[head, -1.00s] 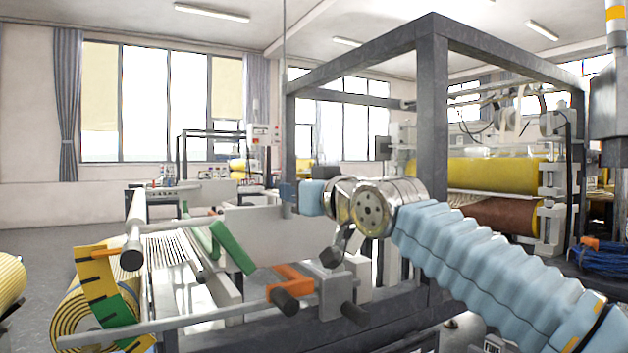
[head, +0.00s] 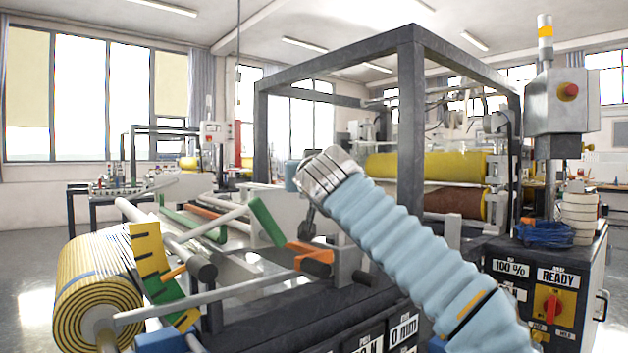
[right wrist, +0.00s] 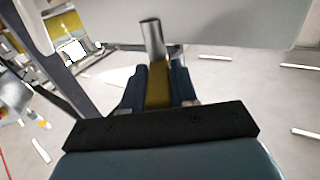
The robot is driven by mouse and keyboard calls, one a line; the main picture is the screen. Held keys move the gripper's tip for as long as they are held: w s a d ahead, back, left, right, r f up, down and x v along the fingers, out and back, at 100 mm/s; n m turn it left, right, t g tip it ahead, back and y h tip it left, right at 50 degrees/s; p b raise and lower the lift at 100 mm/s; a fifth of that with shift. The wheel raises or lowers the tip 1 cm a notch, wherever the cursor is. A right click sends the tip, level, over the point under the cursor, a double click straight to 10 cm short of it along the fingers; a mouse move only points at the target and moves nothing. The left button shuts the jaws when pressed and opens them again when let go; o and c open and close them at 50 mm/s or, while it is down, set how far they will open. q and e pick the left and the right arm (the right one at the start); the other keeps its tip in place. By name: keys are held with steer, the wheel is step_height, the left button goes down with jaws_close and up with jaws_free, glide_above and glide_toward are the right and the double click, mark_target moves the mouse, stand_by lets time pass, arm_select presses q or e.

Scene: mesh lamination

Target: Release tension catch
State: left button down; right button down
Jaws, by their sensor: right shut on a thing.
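My right arm comes in from the lower right in the head view. Its gripper (head: 292,173) is mostly hidden behind the silver wrist, above the machine's front. In the right wrist view, blue fingers (right wrist: 158,85) are closed around an olive-yellow piece (right wrist: 158,92) with a metal cylinder (right wrist: 152,38) at its far end. I cannot tell whether that piece belongs to the tension catch. An orange lever (head: 304,249) with a black knob lies below the wrist in the head view, apart from it. A green lever (head: 266,222) stands beside it. My left gripper is not in view.
A striped yellow roll (head: 92,285) is at left with a yellow-green arm (head: 158,272) beside it. A grey frame (head: 410,130) rises behind my right arm. A control cabinet (head: 548,285) with a "READY" label stands at right. Open floor shows at far left.

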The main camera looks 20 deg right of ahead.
stand_by(0.4)
steer(key=c, duration=1)
jaws_free()
steer(key=shift+o, duration=0.2)
steer(key=s+a+b, duration=0.1)
steer(key=s+b, duration=0.3)
steer(key=s, duration=0.9)
steer(key=shift+s+a+b, duration=0.3)
steer(key=shift+s+b, duration=0.05)
